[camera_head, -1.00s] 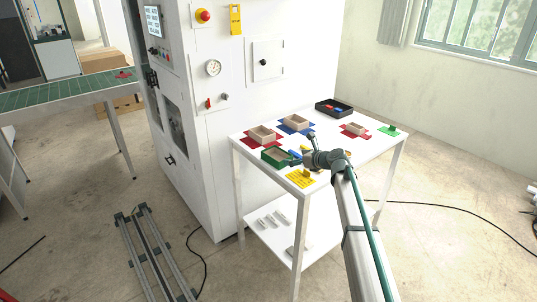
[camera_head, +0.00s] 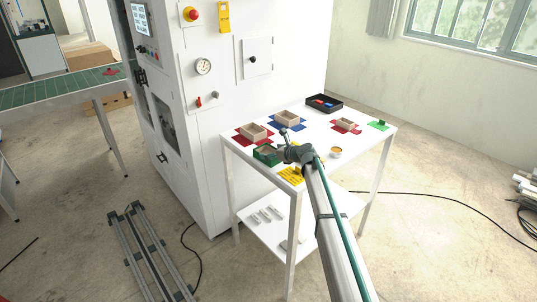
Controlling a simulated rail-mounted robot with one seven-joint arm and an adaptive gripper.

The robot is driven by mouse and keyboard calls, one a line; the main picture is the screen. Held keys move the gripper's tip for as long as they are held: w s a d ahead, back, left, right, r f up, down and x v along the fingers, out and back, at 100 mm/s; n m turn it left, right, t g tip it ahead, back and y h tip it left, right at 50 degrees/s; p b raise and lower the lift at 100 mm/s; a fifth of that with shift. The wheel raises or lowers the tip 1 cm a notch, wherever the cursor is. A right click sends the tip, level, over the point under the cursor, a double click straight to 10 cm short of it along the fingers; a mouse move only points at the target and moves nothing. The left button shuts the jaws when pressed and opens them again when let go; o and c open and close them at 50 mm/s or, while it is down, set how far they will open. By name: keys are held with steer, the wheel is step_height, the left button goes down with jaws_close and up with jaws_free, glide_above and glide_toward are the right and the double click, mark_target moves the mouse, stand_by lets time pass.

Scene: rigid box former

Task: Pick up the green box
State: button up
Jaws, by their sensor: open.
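A dark green open box (camera_head: 262,157) with a tan inside stands at the left front of the white table, by the red sheet. My gripper (camera_head: 286,153) is at the right side of this box and covers part of it. Its fingers are small and mostly hidden, but it is open. I cannot tell whether it touches the box. A small green piece (camera_head: 382,122) also stands on a bright green sheet (camera_head: 377,126) at the table's right corner.
A black tray (camera_head: 338,109) is at the back. A yellow sheet (camera_head: 287,176) lies at the front, and a small round cup (camera_head: 335,153) stands right of my arm.

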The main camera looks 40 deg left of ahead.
steer(key=shift+x, duration=0.8)
steer(key=c, duration=0.9)
steer(key=shift+r, duration=0.1)
